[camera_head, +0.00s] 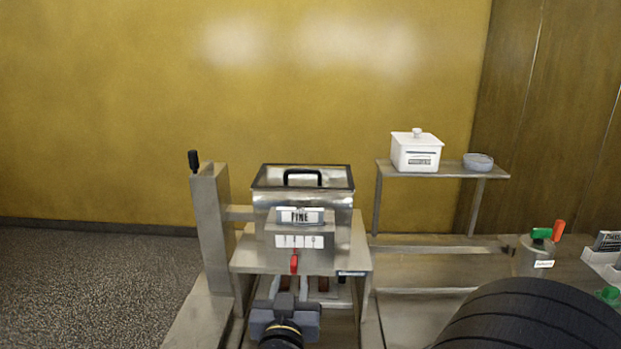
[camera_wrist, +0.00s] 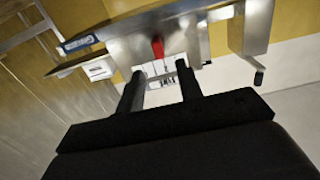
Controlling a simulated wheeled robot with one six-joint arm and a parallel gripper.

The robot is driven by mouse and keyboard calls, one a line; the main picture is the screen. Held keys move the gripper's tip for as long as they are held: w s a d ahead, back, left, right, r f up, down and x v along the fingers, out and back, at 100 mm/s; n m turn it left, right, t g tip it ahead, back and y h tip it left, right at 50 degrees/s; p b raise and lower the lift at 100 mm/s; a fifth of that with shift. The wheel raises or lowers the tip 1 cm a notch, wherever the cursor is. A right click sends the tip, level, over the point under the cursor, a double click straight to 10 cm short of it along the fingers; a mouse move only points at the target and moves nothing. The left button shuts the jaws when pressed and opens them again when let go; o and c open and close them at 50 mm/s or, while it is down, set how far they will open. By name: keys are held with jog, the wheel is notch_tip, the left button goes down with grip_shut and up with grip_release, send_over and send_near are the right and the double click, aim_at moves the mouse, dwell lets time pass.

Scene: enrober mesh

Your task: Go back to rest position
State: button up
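My gripper (camera_head: 288,287) is in front of the steel machine (camera_head: 342,235), low and below its red lever (camera_head: 294,264). In the wrist view my gripper (camera_wrist: 160,82) has its two dark fingers spread apart, with nothing visibly held between them. The red lever (camera_wrist: 157,47) shows just beyond the fingertips, apart from them as far as I can tell. The machine has a hopper with a black-handled lid (camera_head: 303,178) and a label reading "FINE" (camera_head: 300,216).
A steel post with a black crank (camera_head: 194,161) stands left of the machine. A shelf (camera_head: 440,171) at right bears a white lidded box (camera_head: 416,152) and a bowl (camera_head: 478,161). A canister (camera_head: 535,257) with green and red tops stands at far right. Open floor (camera_head: 90,285) lies left.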

aim_at(295, 267)
jog(key=w, duration=0.6)
jog(key=shift+d+p, duration=0.15)
jog(key=shift+p, duration=0.2)
jog(key=shift+w+d, duration=0.1)
jog(key=shift+d, duration=0.4)
jog(key=shift+s, duration=0.2)
